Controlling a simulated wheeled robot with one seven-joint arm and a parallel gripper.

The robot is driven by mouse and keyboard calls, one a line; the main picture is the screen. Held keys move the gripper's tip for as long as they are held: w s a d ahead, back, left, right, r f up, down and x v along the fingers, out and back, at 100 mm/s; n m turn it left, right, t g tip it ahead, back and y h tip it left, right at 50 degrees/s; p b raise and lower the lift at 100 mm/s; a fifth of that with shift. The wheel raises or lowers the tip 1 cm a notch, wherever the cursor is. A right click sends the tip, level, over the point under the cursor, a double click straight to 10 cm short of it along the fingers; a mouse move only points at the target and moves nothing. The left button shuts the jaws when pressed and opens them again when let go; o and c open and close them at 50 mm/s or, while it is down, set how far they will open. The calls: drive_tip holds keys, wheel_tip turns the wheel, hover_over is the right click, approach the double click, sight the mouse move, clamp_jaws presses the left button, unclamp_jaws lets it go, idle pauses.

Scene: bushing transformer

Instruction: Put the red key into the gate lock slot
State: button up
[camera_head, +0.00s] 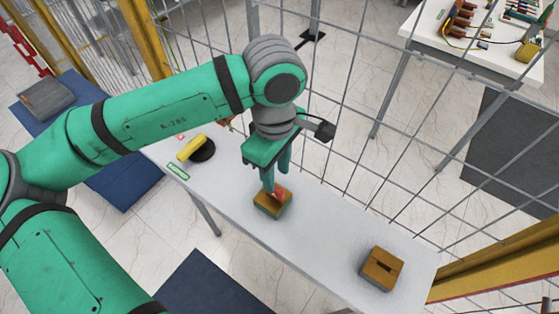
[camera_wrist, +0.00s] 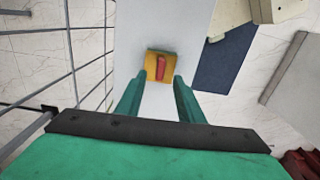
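The red key (camera_head: 279,192) stands in a small yellow-brown block (camera_head: 272,208) near the middle of the white table. In the wrist view the red key (camera_wrist: 161,67) shows as an upright strip on the yellow block (camera_wrist: 151,63). My gripper (camera_head: 275,182) points down just over the key. In the wrist view the two green fingertips of my gripper (camera_wrist: 158,80) are apart, with the key between and beyond them. I cannot tell whether a finger touches it. A second brown block with a dark slot (camera_head: 382,268) sits at the table's right end.
The white table (camera_head: 325,235) is clear between the two blocks. A yellow-handled black object (camera_head: 196,149) lies at its left end. A wire mesh fence (camera_head: 350,110) runs along its far side. Another table (camera_head: 480,45) with tools stands beyond the fence.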

wheel_tip(320, 180, down, 8)
drive_tip(key=shift+r, duration=0.1)
idle(0.4)
clamp_jaws()
drive_tip(key=shift+r, duration=3.35)
drive_tip(key=shift+d+r, duration=0.1)
drive_tip(key=shift+r, duration=0.1)
drive_tip(key=shift+s+a, duration=0.1)
drive_tip(key=shift+a, duration=0.15)
drive_tip(key=shift+d+r, duration=0.1)
drive_tip(key=shift+r, duration=2.1)
